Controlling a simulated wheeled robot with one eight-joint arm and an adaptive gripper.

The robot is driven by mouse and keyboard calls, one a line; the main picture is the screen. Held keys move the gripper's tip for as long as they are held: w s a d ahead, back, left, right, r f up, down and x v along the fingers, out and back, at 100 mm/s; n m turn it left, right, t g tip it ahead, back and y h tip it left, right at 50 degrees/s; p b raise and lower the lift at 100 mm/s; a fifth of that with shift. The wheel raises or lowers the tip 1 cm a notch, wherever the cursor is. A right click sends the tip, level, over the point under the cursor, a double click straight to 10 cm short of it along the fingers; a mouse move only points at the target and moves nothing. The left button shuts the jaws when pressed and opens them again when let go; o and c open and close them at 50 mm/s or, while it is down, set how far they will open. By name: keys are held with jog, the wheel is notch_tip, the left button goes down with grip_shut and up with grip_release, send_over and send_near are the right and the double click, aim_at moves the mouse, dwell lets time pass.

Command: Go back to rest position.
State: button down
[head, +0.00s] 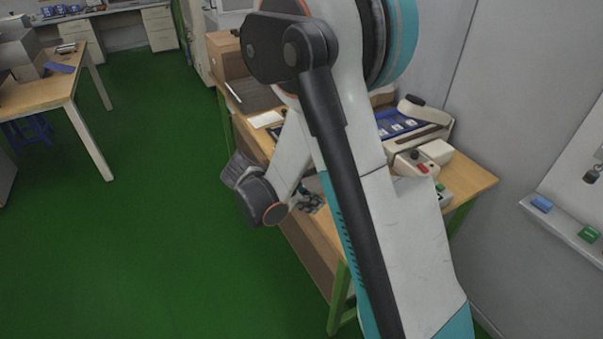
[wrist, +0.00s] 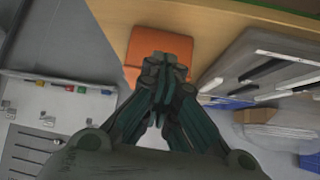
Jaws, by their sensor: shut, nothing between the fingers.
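My gripper (wrist: 165,75) shows in the wrist view with its dark fingers drawn together at the tips and nothing between them. Behind the fingertips is an orange object (wrist: 150,42) on a wooden surface (wrist: 205,18). I cannot tell how far the fingers are from it. In the head view my arm is folded across the middle and hides part of the wooden workbench (head: 474,182). I cannot clearly make out my gripper there.
A beige device with blue parts (head: 405,122) and a smaller box with a red button (head: 424,160) stand on the workbench. A whiteboard ledge (head: 565,228) with erasers is at right. Another table (head: 50,92) is at left. Green floor (head: 130,240) is clear between.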

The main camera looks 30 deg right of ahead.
jog(key=s+a+r+n+t+y, duration=0.4)
jog(key=s+r+n, duration=0.3)
jog(key=r+n, duration=0.2)
jog(key=s+a+r+n+t+y, duration=0.3)
jog(key=s+a+r+n+y, duration=0.2)
jog(key=s+r+n, duration=0.2)
jog(key=shift+s+a+r+n+t, duration=0.35)
jog(key=shift+r+n, duration=0.8)
jog(key=shift+n, duration=0.45)
